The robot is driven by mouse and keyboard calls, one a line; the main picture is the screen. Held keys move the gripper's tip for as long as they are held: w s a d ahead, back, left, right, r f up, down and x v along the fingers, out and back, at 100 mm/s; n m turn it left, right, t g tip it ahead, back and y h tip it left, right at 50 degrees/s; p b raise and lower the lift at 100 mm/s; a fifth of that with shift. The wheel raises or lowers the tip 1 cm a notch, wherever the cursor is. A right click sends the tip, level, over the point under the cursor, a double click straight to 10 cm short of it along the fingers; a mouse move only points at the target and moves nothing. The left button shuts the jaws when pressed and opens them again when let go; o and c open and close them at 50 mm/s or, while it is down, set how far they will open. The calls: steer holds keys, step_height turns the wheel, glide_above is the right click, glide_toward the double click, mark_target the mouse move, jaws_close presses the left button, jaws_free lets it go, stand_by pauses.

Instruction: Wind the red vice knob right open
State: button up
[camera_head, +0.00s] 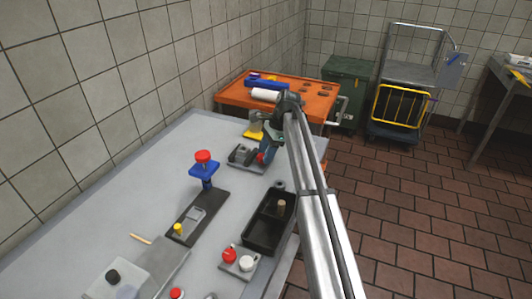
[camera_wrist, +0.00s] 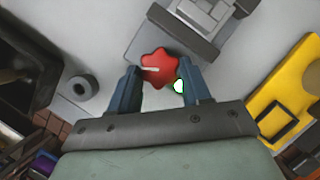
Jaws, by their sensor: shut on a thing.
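The grey vice (camera_head: 243,157) sits at the far right part of the grey table. Its red star-shaped knob (camera_head: 261,158) faces my gripper (camera_head: 268,147). In the wrist view, the vice body (camera_wrist: 188,30) is at the top and the red knob (camera_wrist: 160,67) is just below it, with a pale line on its face. The two blue fingers of my gripper (camera_wrist: 159,75) lie on either side of the knob and are shut on it. A small white and green spot shows by the right finger. The vice jaws' opening cannot be made out clearly.
A black tray (camera_head: 262,247) stands nearer on the table, with a grey ring (camera_head: 278,186) beyond it. A yellow block (camera_head: 253,134) is behind the vice. A blue press with a red top (camera_head: 204,169) stands left. An orange cart (camera_head: 292,91) is behind.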

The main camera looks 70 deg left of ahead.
steer(key=n, duration=0.2)
steer(key=n+h, duration=0.2)
steer(key=n, duration=0.1)
steer(key=shift+a+n+t, duration=0.3)
steer(key=shift+a, duration=0.1)
steer(key=shift+s+a+n+t+h, duration=0.1)
steer(key=shift+n+t+h, duration=0.2)
steer(key=shift+n, duration=0.75)
steer(key=shift+s+n+t+h, duration=0.1)
steer(key=shift+n+t+h, duration=0.15)
steer(key=shift+n, duration=0.8)
steer(key=o, duration=1.1)
steer(key=shift+c, duration=0.2)
steer(key=shift+s, duration=0.1)
steer(key=shift+a, duration=0.1)
steer(key=shift+c, duration=1.4)
